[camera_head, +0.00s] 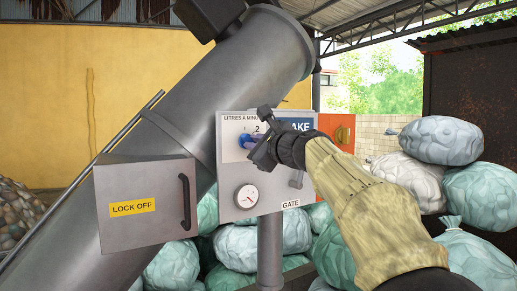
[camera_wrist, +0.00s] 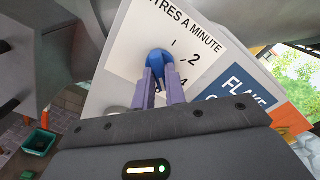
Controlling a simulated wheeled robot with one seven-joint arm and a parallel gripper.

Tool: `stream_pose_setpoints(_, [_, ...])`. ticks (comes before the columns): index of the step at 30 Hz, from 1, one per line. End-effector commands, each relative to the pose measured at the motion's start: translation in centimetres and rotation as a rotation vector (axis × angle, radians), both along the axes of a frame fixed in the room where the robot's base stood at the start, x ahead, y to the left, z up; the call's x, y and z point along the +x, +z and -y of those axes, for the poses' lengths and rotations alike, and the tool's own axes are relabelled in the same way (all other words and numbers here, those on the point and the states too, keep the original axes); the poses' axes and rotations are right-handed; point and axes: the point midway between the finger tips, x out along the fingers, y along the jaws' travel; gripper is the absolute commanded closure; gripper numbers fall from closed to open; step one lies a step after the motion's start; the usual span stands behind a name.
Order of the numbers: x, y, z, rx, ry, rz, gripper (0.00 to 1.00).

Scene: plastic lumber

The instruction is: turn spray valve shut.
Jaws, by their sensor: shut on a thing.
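The spray valve is a blue knob (camera_head: 244,141) on a white dial marked "LITRES A MINUTE" on the grey panel (camera_head: 229,172). In the wrist view the blue knob (camera_wrist: 159,62) sits at the dial's middle, with the figures 1, 2 and 4 showing to its right and below. My gripper (camera_head: 258,139) reaches in from the right, and its two purple fingers (camera_wrist: 162,84) are shut on the knob. The fingers and gripper body hide part of the knob and dial, so I cannot tell which mark it points to.
An orange plate (camera_head: 338,130) adjoins at right. A "LOCK OFF" box (camera_head: 144,205) juts out at left. Bulging sacks (camera_head: 440,140) stand behind and right.

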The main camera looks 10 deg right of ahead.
Motion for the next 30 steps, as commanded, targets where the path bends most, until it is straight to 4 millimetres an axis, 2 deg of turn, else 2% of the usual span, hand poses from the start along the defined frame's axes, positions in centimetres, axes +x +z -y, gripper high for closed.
stream_pose_setpoints(30, [-0.06,-0.21,0.54,-0.915,-0.008,0.301,1.00])
